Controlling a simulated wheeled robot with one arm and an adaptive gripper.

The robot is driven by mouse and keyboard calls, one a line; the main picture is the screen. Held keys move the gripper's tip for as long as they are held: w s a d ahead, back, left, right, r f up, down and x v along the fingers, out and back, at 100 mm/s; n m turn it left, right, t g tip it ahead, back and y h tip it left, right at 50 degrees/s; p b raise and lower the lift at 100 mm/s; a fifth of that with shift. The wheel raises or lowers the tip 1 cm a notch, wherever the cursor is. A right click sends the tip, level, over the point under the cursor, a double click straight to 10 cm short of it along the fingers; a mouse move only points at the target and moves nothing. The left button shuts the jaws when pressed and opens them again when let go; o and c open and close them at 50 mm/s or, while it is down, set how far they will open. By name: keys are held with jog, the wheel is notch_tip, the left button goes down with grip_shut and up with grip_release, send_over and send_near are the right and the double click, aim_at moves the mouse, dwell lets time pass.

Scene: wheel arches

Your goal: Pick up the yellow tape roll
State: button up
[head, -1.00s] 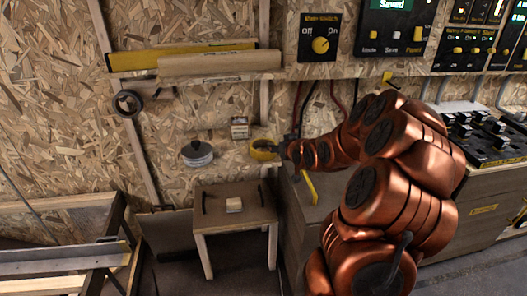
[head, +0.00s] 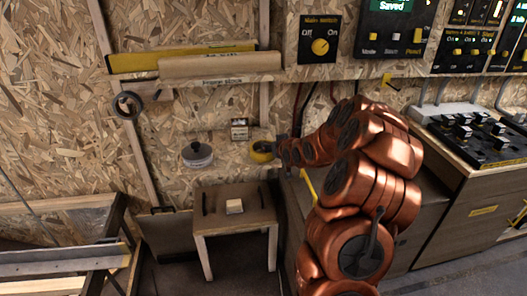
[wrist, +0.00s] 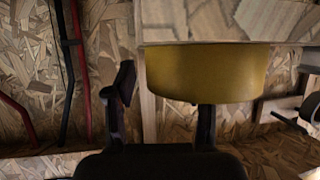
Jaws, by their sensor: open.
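The yellow tape roll (head: 262,152) is by the chipboard wall, above and right of the small stool in the head view. My gripper (head: 279,149) is just to its right, at the roll's edge. In the wrist view the roll (wrist: 206,74) fills the upper middle and right as a wide yellow band. My gripper (wrist: 163,108) is open there, with one finger left of the roll and the other finger at the roll's lower edge, partly hidden by it. I cannot tell whether a finger touches the roll.
A lidded round container (head: 197,154) and a small box (head: 239,130) are left of the roll. A dark roll (head: 127,105) hangs on the wall. Cabinets (head: 470,190) stand at right.

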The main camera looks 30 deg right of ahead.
jog(key=shift+c, duration=0.4)
grip_shut()
jog(key=shift+r, duration=0.1)
jog(key=shift+r, duration=1.8)
jog(key=shift+s+a+f, duration=0.1)
jog(key=shift+s+a, duration=0.05)
jog(key=shift+s, duration=0.25)
jog(key=s+a+r+b, duration=0.1)
jog(key=s+a+b, duration=0.2)
jog(key=s+a, duration=0.4)
jog(key=s, duration=0.6)
jog(key=shift+s+r+b, duration=0.2)
jog(key=shift+s+b, duration=0.05)
jog(key=shift+b, duration=0.15)
